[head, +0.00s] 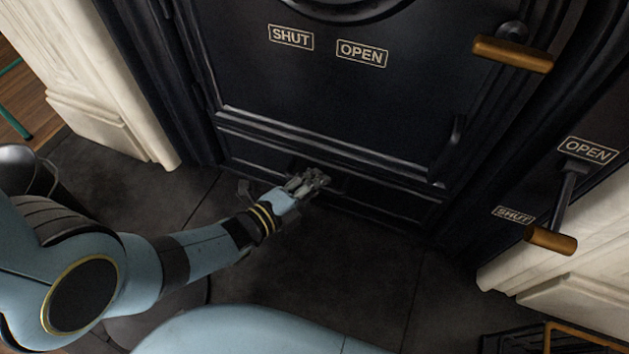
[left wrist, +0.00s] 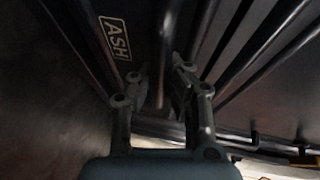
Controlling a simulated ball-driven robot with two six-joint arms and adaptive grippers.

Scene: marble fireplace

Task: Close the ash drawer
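The ash drawer (head: 385,197) is a low black panel at the bottom of the stove front, below a ledge. In the left wrist view a plate reading ASH (left wrist: 115,38) shows on a dark face, upper left of my fingers. My left gripper (head: 318,178) is at the drawer front in the head view and hides part of it. In the left wrist view the fingertips (left wrist: 160,70) are apart, with dark metal showing between or behind them. I cannot tell whether they touch it. How far the drawer stands out is hard to see. My right gripper is not in view.
Above is the stove door (head: 330,85) with SHUT and OPEN labels and a brass-gripped handle (head: 513,54). A lever with a brass grip (head: 551,239) hangs at right. Pale marble (head: 115,105) flanks the stove. A metal bucket (head: 22,165) stands left. The dark hearth floor (head: 340,265) is mostly clear.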

